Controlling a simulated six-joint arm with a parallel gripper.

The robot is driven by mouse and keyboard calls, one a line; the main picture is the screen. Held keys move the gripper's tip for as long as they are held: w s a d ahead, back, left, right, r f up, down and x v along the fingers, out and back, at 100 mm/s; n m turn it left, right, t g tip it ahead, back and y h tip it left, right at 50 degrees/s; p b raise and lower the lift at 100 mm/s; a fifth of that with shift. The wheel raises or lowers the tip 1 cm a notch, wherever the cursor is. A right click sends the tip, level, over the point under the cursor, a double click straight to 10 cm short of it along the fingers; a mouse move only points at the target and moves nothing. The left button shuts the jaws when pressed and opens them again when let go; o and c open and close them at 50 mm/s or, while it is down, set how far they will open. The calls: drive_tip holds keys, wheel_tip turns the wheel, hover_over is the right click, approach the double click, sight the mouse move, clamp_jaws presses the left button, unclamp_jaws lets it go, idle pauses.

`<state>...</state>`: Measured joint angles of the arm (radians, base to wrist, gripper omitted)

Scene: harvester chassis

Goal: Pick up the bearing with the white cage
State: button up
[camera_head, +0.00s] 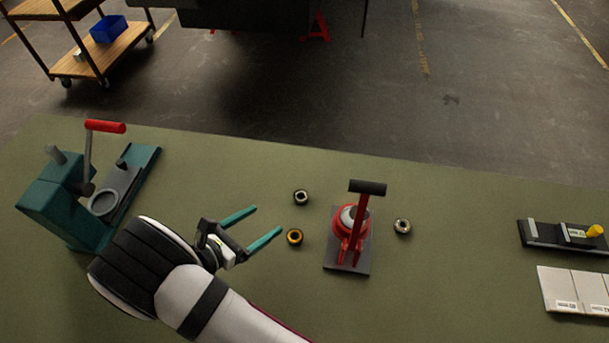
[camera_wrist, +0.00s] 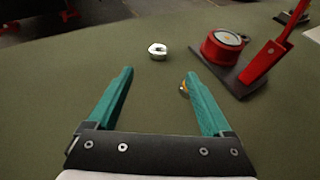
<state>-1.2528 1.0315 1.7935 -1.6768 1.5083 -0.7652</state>
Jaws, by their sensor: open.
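Three small ring bearings lie on the green table. One (camera_head: 301,197) is at the back, silver with a dark ring; it shows pale in the wrist view (camera_wrist: 157,51). A yellow-orange caged bearing (camera_head: 294,237) lies in front of it; in the wrist view it is partly hidden by the right finger. A third bearing (camera_head: 402,227), with a paler ring, lies right of the red press. I cannot tell for certain which cage is white. My gripper (camera_head: 268,219) is open and empty, left of the two nearer bearings; its teal fingers point toward them in the wrist view (camera_wrist: 159,73).
The red press (camera_head: 350,235) on a grey plate stands between the bearings. A teal crank device (camera_head: 70,195) stands at left. The table's back middle is clear.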

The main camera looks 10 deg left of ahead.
sight(301, 195)
drive_tip(key=x, duration=1.3)
drive_tip(key=shift+w+f, duration=0.25)
drive_tip(key=shift+w, duration=0.05)
clamp_jaws()
